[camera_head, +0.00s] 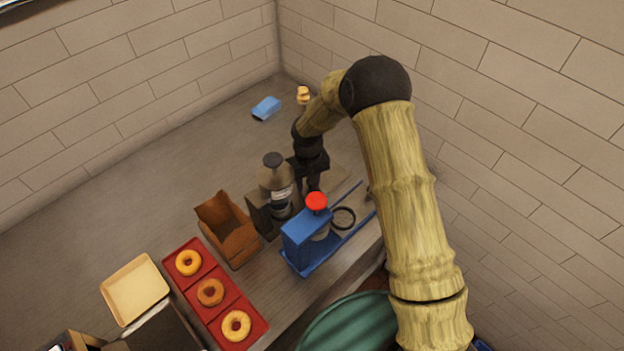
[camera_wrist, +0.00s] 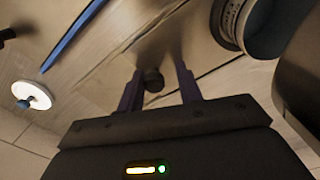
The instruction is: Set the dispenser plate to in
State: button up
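A dispenser-like machine (camera_head: 275,180) with a dark round cap and a clear-looking body stands mid-counter in the head view. A blue press-like device (camera_head: 305,240) with a red knob (camera_head: 316,202) stands in front of it, with a dark ring (camera_head: 343,217) by its blue rail. I cannot tell for sure which part is the dispenser plate. My gripper (camera_head: 313,186) points down just right of the dark-capped machine and behind the red knob. In the wrist view my gripper (camera_wrist: 158,80) has its fingers apart, with a small dark knob (camera_wrist: 153,81) showing between them. Contact is unclear.
A brown open box (camera_head: 229,230) and a red tray (camera_head: 200,270) with three bagels are at left, beside a cream tray (camera_head: 136,290). A blue block (camera_head: 266,108) lies at the back. The wrist view shows a white disc (camera_wrist: 38,91) and a dark rounded body (camera_wrist: 262,28).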

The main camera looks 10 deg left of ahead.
jog(key=shift+d, duration=0.1)
notch_tip(320, 180, up, 18)
jog(key=b, duration=0.3)
jog(key=shift+f+b, duration=0.25)
jog(key=shift+b, duration=0.05)
dwell(0.5)
jog(key=s+d+m+t, duration=0.1)
jog(key=s+d+m, duration=0.1)
jog(key=s+d, duration=0.4)
jog(key=s+d+m, duration=0.2)
jog(key=s+d, duration=0.4)
jog(key=d, duration=0.4)
jog(key=s+d+m+t, duration=0.1)
jog(key=s+d+m, duration=0.1)
jog(key=s+d, duration=0.4)
jog(key=shift+s+d+f+t, duration=0.1)
jog(key=shift+d+f+t, duration=0.05)
jog(key=shift+d, duration=0.5)
jog(key=shift+s+d+f+t, duration=0.1)
jog(key=shift+d+f+t, duration=0.05)
jog(key=shift+d, duration=0.5)
